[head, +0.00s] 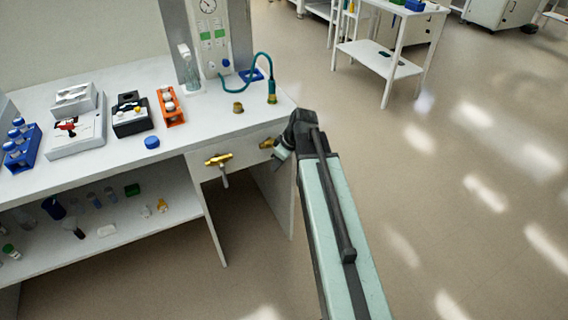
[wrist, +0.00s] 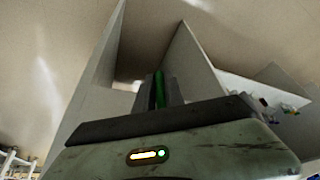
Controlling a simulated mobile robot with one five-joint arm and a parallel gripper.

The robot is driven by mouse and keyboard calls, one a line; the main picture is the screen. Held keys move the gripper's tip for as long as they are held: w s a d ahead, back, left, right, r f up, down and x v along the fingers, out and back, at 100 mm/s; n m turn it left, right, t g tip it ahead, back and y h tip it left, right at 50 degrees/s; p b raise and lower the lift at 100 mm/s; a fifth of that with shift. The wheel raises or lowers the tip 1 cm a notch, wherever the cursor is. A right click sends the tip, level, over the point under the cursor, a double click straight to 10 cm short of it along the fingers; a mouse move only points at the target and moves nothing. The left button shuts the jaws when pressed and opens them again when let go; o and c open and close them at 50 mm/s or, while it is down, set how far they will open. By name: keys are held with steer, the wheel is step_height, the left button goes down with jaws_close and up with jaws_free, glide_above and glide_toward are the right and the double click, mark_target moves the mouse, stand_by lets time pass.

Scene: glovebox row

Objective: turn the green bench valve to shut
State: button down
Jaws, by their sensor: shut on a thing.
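The green bench valve's handle (wrist: 159,86) shows in the wrist view as a narrow green bar between my two dark fingers. My gripper (wrist: 160,92) is shut on it. In the head view a brass valve body (head: 266,143) sticks out of the bench's front panel near its right end, beside my gripper (head: 281,152). The green handle is hidden there behind my arm, so its angle to the pipe cannot be told.
A second brass valve (head: 217,159) with a grey handle hanging down is to the left on the same panel. The bench top (head: 215,122) carries racks, a blue cap (head: 152,142) and a teal hose (head: 262,60). The floor to the right is clear up to a white cart (head: 380,58).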

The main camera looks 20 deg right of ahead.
steer(key=shift+w+r, duration=0.1)
steer(key=shift+w, duration=0.05)
steer(key=c, duration=1.4)
jaws_free()
steer(key=shift+a, duration=0.15)
steer(key=shift+c, duration=0.2)
steer(key=shift+r, duration=0.1)
steer(key=p+v, duration=0.7)
steer(key=shift+r, duration=0.25)
